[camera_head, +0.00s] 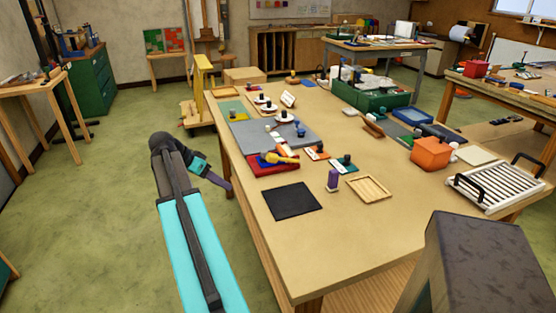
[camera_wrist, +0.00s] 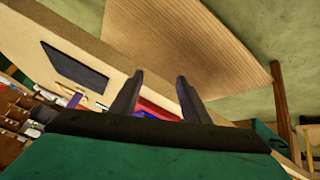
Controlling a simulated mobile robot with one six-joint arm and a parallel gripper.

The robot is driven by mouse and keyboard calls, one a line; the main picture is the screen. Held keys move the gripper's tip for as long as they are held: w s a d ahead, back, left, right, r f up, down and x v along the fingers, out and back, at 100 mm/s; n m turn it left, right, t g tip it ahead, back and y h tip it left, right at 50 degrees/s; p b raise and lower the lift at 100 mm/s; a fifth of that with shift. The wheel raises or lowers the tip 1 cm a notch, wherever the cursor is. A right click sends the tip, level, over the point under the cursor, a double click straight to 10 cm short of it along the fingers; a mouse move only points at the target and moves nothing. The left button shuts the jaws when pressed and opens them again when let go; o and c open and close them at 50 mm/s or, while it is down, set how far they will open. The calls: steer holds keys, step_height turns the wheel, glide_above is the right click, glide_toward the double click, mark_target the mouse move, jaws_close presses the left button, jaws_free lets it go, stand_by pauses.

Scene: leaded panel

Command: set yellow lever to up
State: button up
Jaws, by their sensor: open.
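The yellow lever (camera_head: 280,159) is small in the head view. It lies roughly level across a red and blue base (camera_head: 262,168) near the table's left edge; its exact setting is too small to tell. My gripper (camera_head: 219,181) is left of the table edge, apart from the lever and empty. In the wrist view my gripper (camera_wrist: 156,84) has its two fingers spread, with a gap between them. Part of a red piece (camera_wrist: 158,107) shows beyond that gap, with some blue below it. I cannot make out the yellow lever in the wrist view.
A grey panel (camera_head: 290,139) with several knobs lies behind the lever. Small coloured pieces stand to its right, with a purple block (camera_head: 332,180) nearer. A black mat (camera_head: 292,201) and a wooden tray (camera_head: 370,188) lie in front. The table's near left edge is by my gripper.

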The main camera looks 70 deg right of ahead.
mark_target(278, 160)
steer(key=s+d+r+m, duration=0.2)
steer(key=s+d+r, duration=0.1)
steer(key=s+r, duration=0.2)
steer(key=s+d+r+m+g, duration=0.1)
steer(key=s+d+r+m, duration=0.2)
steer(key=r, duration=0.7)
steer(key=shift+s+d+m+p, duration=0.25)
steer(key=shift+s+m+p, duration=0.05)
steer(key=shift+s, duration=0.55)
steer(key=shift+s+f, duration=0.1)
steer(key=shift+f, duration=0.05)
steer(key=p+x, duration=0.2)
steer(key=x, duration=1.1)
steer(key=shift+s+d+f, duration=0.1)
steer(key=shift+s+d, duration=0.1)
steer(key=shift+s, duration=0.1)
steer(key=shift+a, duration=0.1)
jaws_close()
